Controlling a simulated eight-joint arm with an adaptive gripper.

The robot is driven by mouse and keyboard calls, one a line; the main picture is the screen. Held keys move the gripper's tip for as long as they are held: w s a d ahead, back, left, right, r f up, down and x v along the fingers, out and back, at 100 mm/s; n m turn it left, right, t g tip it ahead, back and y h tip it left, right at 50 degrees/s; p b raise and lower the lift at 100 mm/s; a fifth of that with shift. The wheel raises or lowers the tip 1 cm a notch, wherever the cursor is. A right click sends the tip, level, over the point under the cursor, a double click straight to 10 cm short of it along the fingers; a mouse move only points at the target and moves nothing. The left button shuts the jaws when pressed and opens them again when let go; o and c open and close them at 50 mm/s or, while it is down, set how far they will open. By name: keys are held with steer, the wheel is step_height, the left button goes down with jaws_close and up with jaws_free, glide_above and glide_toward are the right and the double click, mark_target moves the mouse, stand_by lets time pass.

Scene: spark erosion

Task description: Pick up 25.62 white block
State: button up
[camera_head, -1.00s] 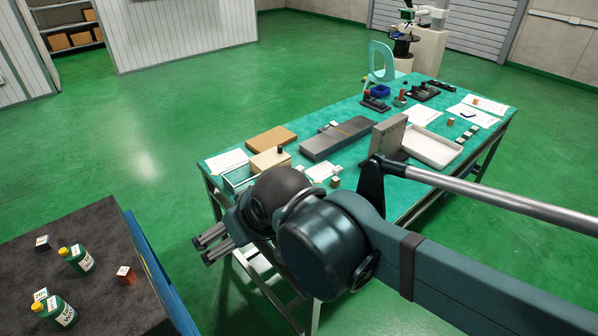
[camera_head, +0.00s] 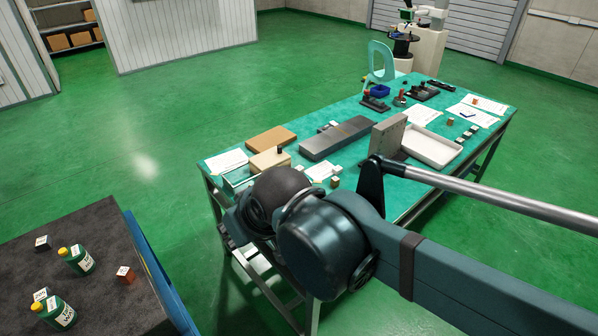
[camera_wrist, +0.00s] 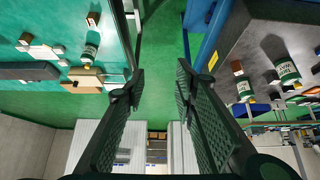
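Several small light blocks lie on the teal-topped workbench (camera_head: 362,172). One pale block (camera_head: 337,169) and another beside it (camera_head: 335,182) sit near the front edge, partly next to my arm. More small blocks (camera_head: 467,134) lie by the white tray. No label can be read, so I cannot tell which is 25.62. My gripper (camera_wrist: 157,88) is open and empty in the wrist view, its two ridged fingers wide apart over the green floor between the two tables. In the head view it is mostly hidden behind my arm, beside the workbench's front left corner.
A dark table (camera_head: 95,225) at lower left holds green bottles (camera_head: 78,260), a dark block (camera_head: 43,243) and a reddish block (camera_head: 125,274). On the workbench stand a grey bar (camera_head: 338,138), an upright grey plate (camera_head: 388,136) and a white tray (camera_head: 432,148).

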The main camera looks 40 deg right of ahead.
steer(key=w+d+r+m+g, duration=0.1)
steer(key=w+d+r+m, duration=0.1)
steer(key=w+d, duration=0.45)
steer(key=w+d+r+m+g, duration=0.1)
steer(key=w+d+r+m, duration=0.2)
steer(key=w, duration=0.6)
steer(key=m+g, duration=0.5)
steer(key=m, duration=0.7)
glide_above(300, 168)
steer(key=shift+a+f+p, duration=0.15)
steer(key=shift+f+p, duration=0.3)
steer(key=shift+f, duration=14.2)
steer(key=shift+f, duration=1.25)
